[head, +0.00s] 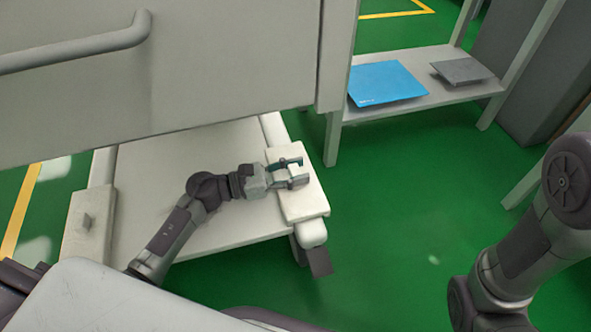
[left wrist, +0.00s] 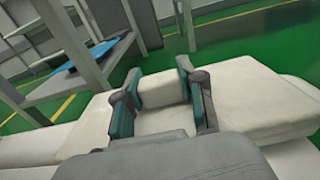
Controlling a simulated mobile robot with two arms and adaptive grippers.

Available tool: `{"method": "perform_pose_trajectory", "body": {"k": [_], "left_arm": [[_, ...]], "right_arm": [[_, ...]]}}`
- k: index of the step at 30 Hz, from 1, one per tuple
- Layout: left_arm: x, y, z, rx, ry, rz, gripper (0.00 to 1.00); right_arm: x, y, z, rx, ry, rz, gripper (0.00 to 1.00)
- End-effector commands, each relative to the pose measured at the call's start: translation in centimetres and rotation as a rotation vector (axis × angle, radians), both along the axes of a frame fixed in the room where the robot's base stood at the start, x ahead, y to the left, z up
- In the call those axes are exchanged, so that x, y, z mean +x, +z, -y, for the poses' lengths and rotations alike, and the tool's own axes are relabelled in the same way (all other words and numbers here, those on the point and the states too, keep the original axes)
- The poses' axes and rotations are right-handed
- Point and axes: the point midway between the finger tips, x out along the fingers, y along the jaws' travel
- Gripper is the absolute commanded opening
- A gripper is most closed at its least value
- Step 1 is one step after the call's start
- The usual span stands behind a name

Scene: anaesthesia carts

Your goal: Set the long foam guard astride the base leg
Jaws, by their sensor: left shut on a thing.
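The long foam guard (head: 299,196) is an off-white block lying along the top of the right base leg in the head view. The rounded front end of that base leg (head: 312,233) sticks out beyond it. My left gripper (head: 292,173) is shut on the raised grip on the guard's top. In the left wrist view the two fingers (left wrist: 161,98) stand on either side of this pale grip (left wrist: 162,88), with the guard (left wrist: 240,98) reaching out to the right. The guard's underside is hidden, so I cannot tell how fully it sits over the leg. My right gripper is out of view.
A similar pale block with a small knob (head: 90,222) sits on the left leg. The cart body with its handle (head: 75,50) overhangs the base deck (head: 190,165). A low shelf (head: 430,100) holds a blue folder (head: 384,82) and a grey one. Green floor is clear to the right.

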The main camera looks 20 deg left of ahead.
Motion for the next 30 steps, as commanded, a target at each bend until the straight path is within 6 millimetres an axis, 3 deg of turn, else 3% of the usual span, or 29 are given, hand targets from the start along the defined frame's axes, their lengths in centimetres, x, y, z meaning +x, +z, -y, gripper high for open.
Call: {"method": "perform_pose_trajectory", "body": {"k": [2, 3, 8, 20, 30], "left_arm": [[0.0, 0.0, 0.0, 0.000, 0.000, 0.000, 0.10], [0.0, 0.1, 0.0, 0.000, 0.000, 0.000, 0.41], [0.0, 0.1, 0.0, 0.001, 0.000, 0.001, 0.68], [-0.3, 0.0, -0.6, 0.000, 0.001, -0.001, 0.69], [-4.0, -0.1, -5.9, 0.004, 0.001, -0.004, 0.69]], "right_arm": [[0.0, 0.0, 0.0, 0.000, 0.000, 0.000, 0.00], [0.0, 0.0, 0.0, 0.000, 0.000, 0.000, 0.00], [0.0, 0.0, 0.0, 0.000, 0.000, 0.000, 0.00], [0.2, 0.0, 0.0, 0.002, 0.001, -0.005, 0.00], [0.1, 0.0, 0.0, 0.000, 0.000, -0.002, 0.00]]}}
